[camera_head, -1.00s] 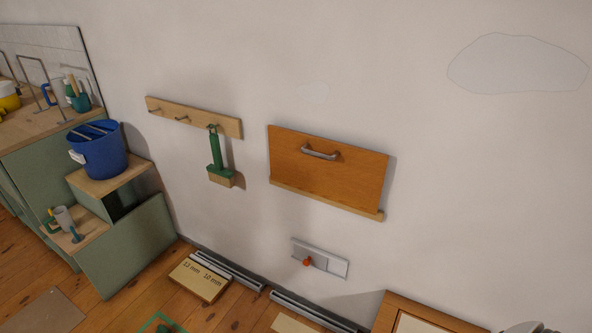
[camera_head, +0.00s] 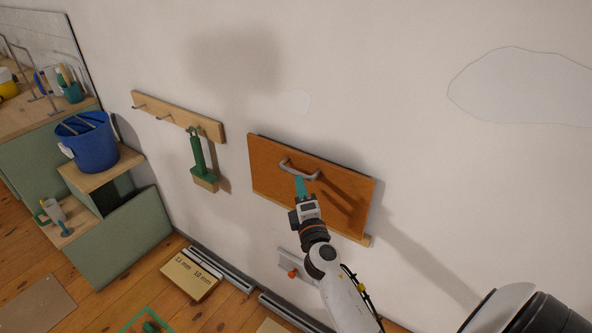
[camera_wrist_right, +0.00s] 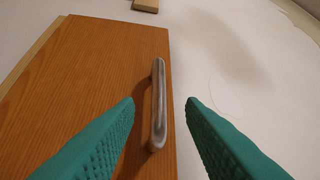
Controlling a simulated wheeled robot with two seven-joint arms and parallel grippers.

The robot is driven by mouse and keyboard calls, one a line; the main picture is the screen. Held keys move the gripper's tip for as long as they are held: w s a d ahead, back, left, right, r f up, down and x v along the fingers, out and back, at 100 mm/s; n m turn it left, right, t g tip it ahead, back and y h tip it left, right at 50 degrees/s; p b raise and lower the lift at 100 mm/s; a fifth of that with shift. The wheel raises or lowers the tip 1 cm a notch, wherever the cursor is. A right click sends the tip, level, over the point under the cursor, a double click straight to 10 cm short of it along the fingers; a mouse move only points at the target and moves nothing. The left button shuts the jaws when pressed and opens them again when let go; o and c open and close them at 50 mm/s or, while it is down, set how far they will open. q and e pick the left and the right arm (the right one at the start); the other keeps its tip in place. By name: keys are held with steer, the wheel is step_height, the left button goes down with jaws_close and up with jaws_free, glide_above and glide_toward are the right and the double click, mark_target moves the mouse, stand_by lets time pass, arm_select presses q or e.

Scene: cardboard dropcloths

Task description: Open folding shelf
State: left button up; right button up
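The folding shelf (camera_head: 335,205) is an orange-brown wooden panel folded flat up against the wall, with a lighter ledge along its lower edge. Its grey metal bar handle (camera_head: 287,162) sits near the upper edge; the handle (camera_wrist_right: 158,105) also shows in the right wrist view. My right gripper (camera_head: 299,180) has teal fingers and reaches up to the handle from below. In the right wrist view the two fingers (camera_wrist_right: 160,103) are apart, with the handle between them in the picture and a gap on each side. I see no contact. My left gripper is out of view.
A wooden hook rail (camera_head: 178,117) with a hanging green brush (camera_head: 198,155) is left of the shelf. A grey wall plate with an orange knob (camera_head: 292,273) is below it. A blue bucket (camera_head: 90,148) stands on the green cabinet steps. The wall above is clear.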

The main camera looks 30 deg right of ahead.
mark_target(296, 171)
steer(key=x, duration=0.6)
steer(key=shift+w+d+f, duration=0.1)
steer(key=shift+w+d, duration=0.1)
steer(key=shift+d, duration=0.05)
steer(key=shift+c, duration=0.3)
jaws_close()
